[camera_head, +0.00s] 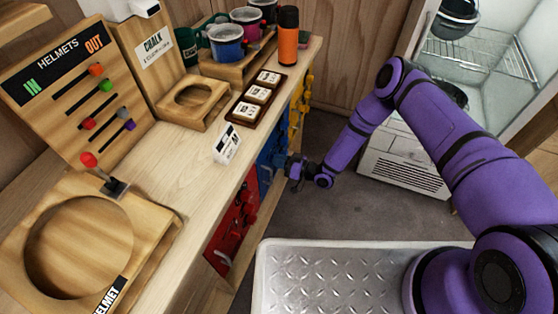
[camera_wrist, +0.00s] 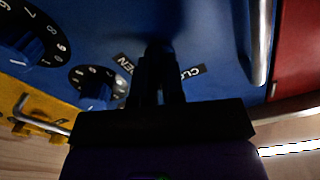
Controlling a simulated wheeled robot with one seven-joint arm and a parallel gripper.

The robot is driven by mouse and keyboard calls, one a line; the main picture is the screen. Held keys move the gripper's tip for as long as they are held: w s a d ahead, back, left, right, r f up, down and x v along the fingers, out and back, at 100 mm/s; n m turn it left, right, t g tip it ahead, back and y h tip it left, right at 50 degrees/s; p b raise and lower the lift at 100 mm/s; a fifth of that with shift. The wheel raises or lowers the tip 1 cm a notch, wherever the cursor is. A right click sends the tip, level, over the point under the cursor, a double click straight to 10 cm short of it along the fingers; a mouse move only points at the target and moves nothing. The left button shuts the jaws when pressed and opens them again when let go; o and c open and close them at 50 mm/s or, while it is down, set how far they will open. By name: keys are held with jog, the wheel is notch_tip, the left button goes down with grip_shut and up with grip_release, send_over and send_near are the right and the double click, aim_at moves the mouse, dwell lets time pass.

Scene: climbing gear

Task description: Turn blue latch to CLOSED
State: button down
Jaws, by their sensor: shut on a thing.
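The blue panel (camera_wrist: 200,25) fills most of the wrist view; in the head view the blue panel (camera_head: 270,148) is on the counter's front. The blue latch (camera_wrist: 159,47) is a dark blue knob, mostly hidden by my fingers. My gripper (camera_wrist: 160,68) is shut on it; in the head view my gripper (camera_head: 290,166) reaches the blue panel from the right. A partly covered OPEN label (camera_wrist: 125,64) lies left of the fingers, and a partly covered CLOSED label (camera_wrist: 191,72) lies to their right. Which label the latch points at cannot be told.
Numbered dials (camera_wrist: 97,88) and a metal handle (camera_wrist: 260,40) flank the latch. A red panel (camera_head: 235,220) and yellow panel (camera_head: 299,105) adjoin the blue one. Wooden stands and cups fill the counter (camera_head: 170,160). Open floor (camera_head: 320,215) lies below my arm.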

jog(key=shift+n, duration=2)
jog(key=shift+f, duration=0.1)
jog(key=c, duration=1.2)
grip_release()
jog(key=shift+d, duration=0.1)
jog(key=v, duration=1)
jog(key=shift+s+d, duration=0.15)
jog(key=shift+d, duration=0.15)
